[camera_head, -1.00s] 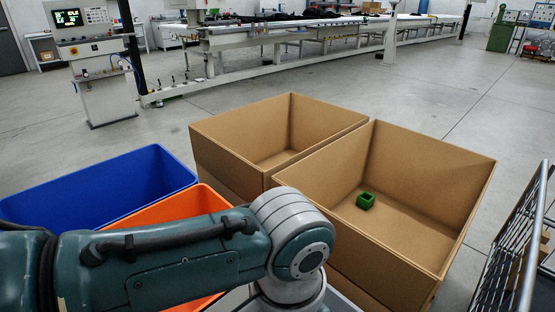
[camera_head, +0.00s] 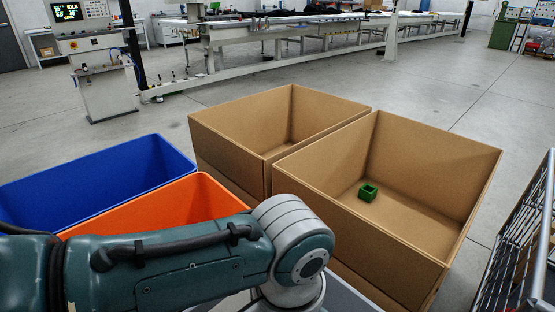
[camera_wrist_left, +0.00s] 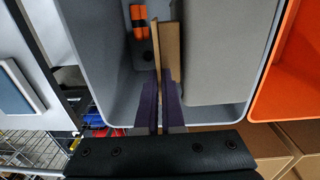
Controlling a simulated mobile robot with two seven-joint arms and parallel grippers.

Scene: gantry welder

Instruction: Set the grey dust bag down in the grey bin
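The left wrist view looks down into the grey bin (camera_wrist_left: 92,70). My left gripper (camera_wrist_left: 160,78) is over it, with its two dark fingers close together on a thin brown plate. The plate borders a large grey block-like body, which I take as the grey dust bag (camera_wrist_left: 220,50). The bag lies within the bin's outline, near its right and near walls. Whether it touches the bin floor cannot be told. An orange and black item (camera_wrist_left: 138,20) is also in the bin. In the head view my left arm hides the bin, and its gripper is out of sight. My right gripper is not in view.
An orange bin (camera_head: 205,190) and a blue bin (camera_head: 165,165) stand at the left. Two large cardboard boxes stand ahead, the right one (camera_head: 425,245) holding a green hollow block (camera_head: 368,192). A wire cart (camera_head: 520,235) is at right.

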